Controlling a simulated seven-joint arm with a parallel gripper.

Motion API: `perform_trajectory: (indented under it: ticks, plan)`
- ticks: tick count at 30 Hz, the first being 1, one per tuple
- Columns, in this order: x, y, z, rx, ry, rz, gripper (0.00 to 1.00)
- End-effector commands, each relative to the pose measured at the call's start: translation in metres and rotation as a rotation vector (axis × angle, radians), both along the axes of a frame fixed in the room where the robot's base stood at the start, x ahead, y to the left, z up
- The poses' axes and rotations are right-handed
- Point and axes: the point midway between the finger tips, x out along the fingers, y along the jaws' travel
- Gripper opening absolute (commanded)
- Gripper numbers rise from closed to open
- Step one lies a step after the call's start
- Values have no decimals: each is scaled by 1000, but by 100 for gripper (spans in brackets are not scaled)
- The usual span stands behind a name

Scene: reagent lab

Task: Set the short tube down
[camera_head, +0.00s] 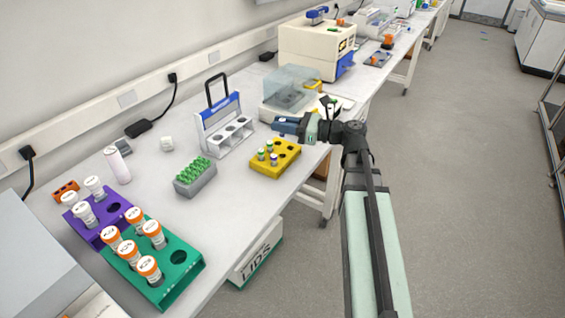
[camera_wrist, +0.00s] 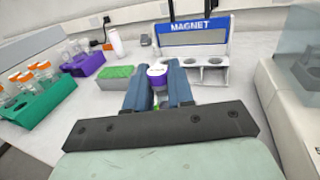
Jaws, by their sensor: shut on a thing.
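My gripper (camera_head: 282,125) is over the bench, behind and above the yellow rack (camera_head: 288,160) in the head view. In the wrist view my gripper (camera_wrist: 157,82) has its two blue fingers closed on the short tube (camera_wrist: 157,73), which shows a white top with a purple band. The tube's lower part is hidden between the fingers, and I cannot make the tube out in the head view. The yellow rack holds a few small capped tubes and has empty holes. A little green shows below the held tube in the wrist view; I cannot tell what it is.
The white magnet rack (camera_head: 232,135) stands left of the gripper. A grey block with green tubes (camera_head: 195,176), a purple rack (camera_head: 105,232) and a green rack (camera_head: 180,283) stand nearer. A clear-lidded machine (camera_head: 290,90) is behind the gripper. Bare bench lies between the racks.

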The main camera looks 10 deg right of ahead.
Motion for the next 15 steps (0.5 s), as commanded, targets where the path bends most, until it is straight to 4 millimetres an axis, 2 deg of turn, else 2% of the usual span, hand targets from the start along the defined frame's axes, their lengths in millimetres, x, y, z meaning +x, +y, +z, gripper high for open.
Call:
perform_trajectory:
  ticks: [7, 15]
  plan:
    - [0, 0, -8, 1, 3, 0, 0]
    - [0, 0, -44, 1, 3, 0, 0]
